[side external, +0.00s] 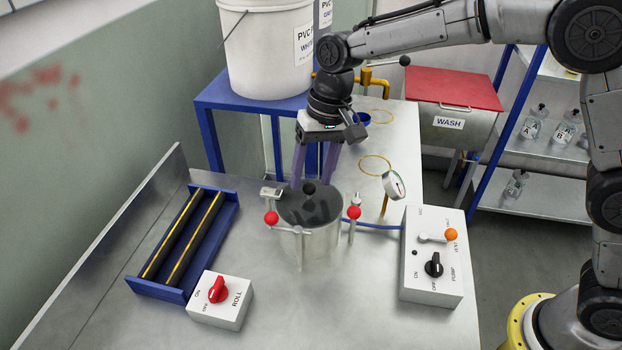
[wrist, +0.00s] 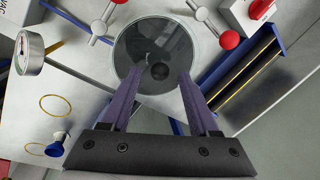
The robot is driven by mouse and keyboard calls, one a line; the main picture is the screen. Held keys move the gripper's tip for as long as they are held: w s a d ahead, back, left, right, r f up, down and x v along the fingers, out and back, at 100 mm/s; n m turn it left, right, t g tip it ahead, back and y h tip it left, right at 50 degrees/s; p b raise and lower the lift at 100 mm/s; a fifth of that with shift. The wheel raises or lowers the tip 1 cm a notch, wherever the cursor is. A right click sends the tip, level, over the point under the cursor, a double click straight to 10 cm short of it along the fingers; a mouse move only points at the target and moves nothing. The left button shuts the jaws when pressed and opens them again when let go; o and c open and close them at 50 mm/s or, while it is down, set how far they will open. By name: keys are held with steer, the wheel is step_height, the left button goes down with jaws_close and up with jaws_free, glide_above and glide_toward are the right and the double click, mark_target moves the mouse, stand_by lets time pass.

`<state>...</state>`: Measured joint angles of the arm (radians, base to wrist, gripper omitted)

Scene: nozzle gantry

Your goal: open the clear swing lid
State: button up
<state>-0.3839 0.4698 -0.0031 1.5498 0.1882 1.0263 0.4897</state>
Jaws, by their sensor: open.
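The clear swing lid (side external: 322,210) lies flat over the round metal pot (side external: 318,245) and looks dark and see-through. A black knob (side external: 309,187) stands on it near its far edge. In the wrist view the lid (wrist: 138,45) is a dark disc, with the knob (wrist: 160,71) between my fingertips in the picture. My gripper (side external: 312,180) points down over the knob side of the lid, fingers spread on either side of the knob. In the wrist view my gripper (wrist: 161,73) is open. I cannot tell whether the fingertips touch the lid or knob.
Red-ball clamp handles stand left (side external: 271,218) and right (side external: 354,212) of the pot. A gauge (side external: 394,185) and pump box (side external: 432,260) are to the right. A blue roller tray (side external: 190,240) and roll switch box (side external: 220,300) are left. The front tabletop is clear.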

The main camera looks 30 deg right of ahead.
steer(key=shift+a+f, duration=0.2)
steer(key=shift+f, duration=0.65)
steer(key=shift+c, duration=0.2)
jaws_close()
stand_by(0.7)
